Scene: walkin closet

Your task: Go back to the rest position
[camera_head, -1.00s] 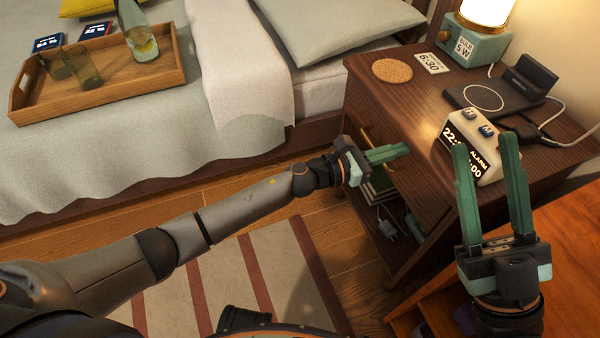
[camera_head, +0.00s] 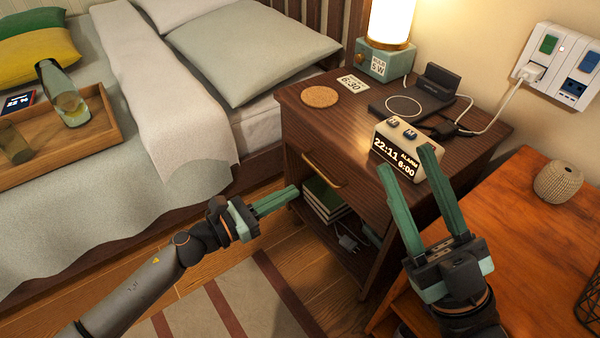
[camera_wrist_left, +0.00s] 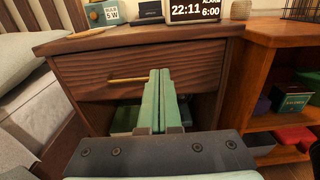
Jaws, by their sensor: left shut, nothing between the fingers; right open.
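My left gripper (camera_head: 272,202) is shut and empty, its green fingers pointing right, in front of the dark wood nightstand (camera_head: 350,105). In the left wrist view its fingers (camera_wrist_left: 158,80) are together, facing the nightstand drawer (camera_wrist_left: 85,72) with its brass handle (camera_wrist_left: 128,80). The drawer looks shut. My right gripper (camera_head: 410,175) is open and empty. Its two fingers point up and left, before the alarm clock (camera_head: 396,158) on the nightstand top, and partly cover the clock's right side. I cannot tell whether they touch it.
A bed with a wooden tray (camera_head: 108,135) and a bottle (camera_head: 66,95) is at left. On the nightstand are a lamp (camera_head: 385,45), a cork coaster (camera_head: 320,96) and a charging dock (camera_head: 432,85). An orange wooden shelf unit (camera_head: 535,225) stands at right. Striped rug below.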

